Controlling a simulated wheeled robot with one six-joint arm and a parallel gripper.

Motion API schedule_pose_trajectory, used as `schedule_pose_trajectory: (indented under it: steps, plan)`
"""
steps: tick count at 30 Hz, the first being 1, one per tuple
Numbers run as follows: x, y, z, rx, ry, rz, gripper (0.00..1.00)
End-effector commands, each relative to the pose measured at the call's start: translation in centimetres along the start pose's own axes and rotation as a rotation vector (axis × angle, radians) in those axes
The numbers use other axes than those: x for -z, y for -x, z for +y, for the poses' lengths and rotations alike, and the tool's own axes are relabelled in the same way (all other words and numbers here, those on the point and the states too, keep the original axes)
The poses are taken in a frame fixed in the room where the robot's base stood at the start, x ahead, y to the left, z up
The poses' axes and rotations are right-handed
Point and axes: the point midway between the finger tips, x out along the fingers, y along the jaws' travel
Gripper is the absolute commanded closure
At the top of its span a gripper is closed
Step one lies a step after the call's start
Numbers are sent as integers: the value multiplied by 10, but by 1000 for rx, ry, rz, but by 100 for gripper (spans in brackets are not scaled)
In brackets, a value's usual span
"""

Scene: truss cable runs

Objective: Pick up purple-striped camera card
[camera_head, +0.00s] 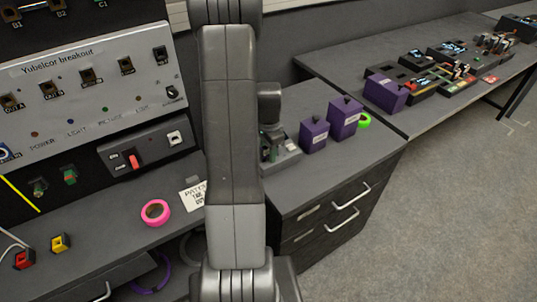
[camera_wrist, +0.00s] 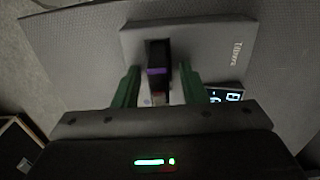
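The purple-striped camera card (camera_wrist: 158,71) is a small dark block with a purple band across it. In the wrist view it stands out from a grey box (camera_wrist: 205,38) with lettering on its right side. My gripper (camera_wrist: 158,80) is open, with one green finger on each side of the card and a gap to each. I cannot tell whether the fingertips reach as deep as the card. In the head view my arm fills the middle; I make out neither my fingertips nor the card there.
A small lit display (camera_wrist: 225,95) lies right of the fingers. Floor at right is clear.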

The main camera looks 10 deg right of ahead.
Motion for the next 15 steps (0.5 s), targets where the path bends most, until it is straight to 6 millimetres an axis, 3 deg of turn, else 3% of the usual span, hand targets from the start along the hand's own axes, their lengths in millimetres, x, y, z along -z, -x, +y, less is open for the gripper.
schedule_pose_trajectory:
  steps: [1, 6, 15]
  plan:
    - [0, 0, 0, 0, 0, 0, 72]
    - [0, 0, 0, 0, 0, 0, 100]
    - [0, 2, 0, 1, 0, 0, 100]
